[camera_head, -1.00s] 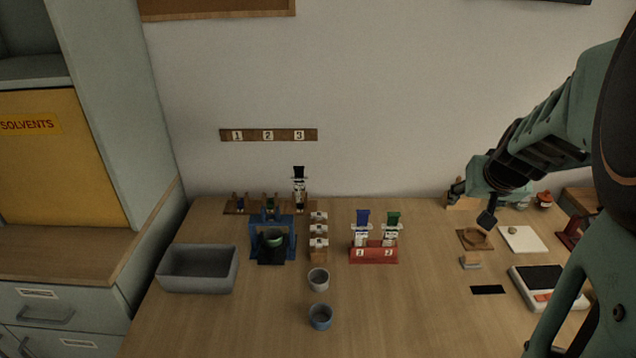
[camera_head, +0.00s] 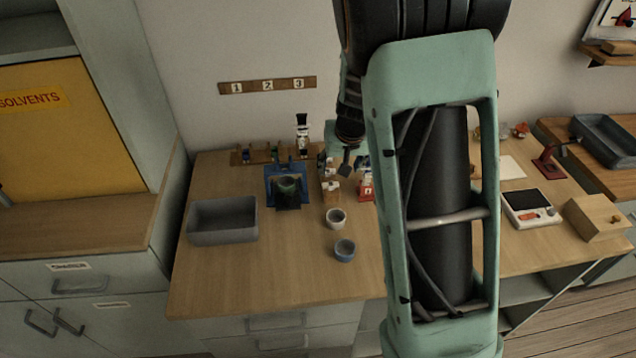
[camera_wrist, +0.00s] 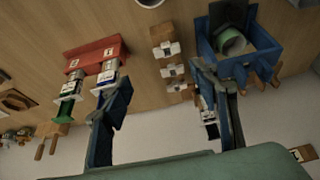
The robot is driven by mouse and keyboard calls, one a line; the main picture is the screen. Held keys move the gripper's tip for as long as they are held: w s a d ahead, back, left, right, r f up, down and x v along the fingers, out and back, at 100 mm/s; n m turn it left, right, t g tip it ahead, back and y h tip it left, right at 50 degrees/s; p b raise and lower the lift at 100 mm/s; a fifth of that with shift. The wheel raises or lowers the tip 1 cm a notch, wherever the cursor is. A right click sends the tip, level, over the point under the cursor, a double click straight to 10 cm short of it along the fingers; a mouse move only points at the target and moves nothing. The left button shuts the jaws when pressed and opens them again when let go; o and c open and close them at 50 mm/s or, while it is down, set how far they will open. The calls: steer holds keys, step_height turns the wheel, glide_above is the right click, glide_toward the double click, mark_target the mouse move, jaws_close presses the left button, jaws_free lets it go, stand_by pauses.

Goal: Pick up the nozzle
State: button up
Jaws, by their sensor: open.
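I cannot tell for sure which piece is the nozzle. Several small white fittings (camera_wrist: 172,71) sit in a row on a wooden stand (camera_wrist: 160,33) in the wrist view. My gripper (camera_wrist: 160,95) is open and empty, its two blue fingers on either side of the row's lower end, apart from the fittings as far as I see. In the head view my gripper (camera_head: 334,166) hangs above the wooden stand (camera_head: 331,198), hiding part of it. Left of the row in the wrist view, a red holder (camera_wrist: 97,52) carries a green and a blue syringe.
A blue frame (camera_head: 272,187) with a green cup stands left of the stand. A back rack (camera_head: 236,158) holds a black-topped syringe (camera_head: 302,133).

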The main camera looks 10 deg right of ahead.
mark_target(330, 185)
steer(key=shift+s+a+x, duration=0.1)
steer(key=shift+a+x, duration=0.15)
steer(key=shift+x, duration=1.75)
steer(key=shift+s+a+x, duration=0.1)
steer(key=shift+a+x, duration=0.1)
steer(key=shift+x, duration=1.8)
steer(key=shift+a+x, duration=0.25)
steer(key=shift+x, duration=1.8)
steer(key=shift+c, duration=0.3)
steer(key=c, duration=0.8)
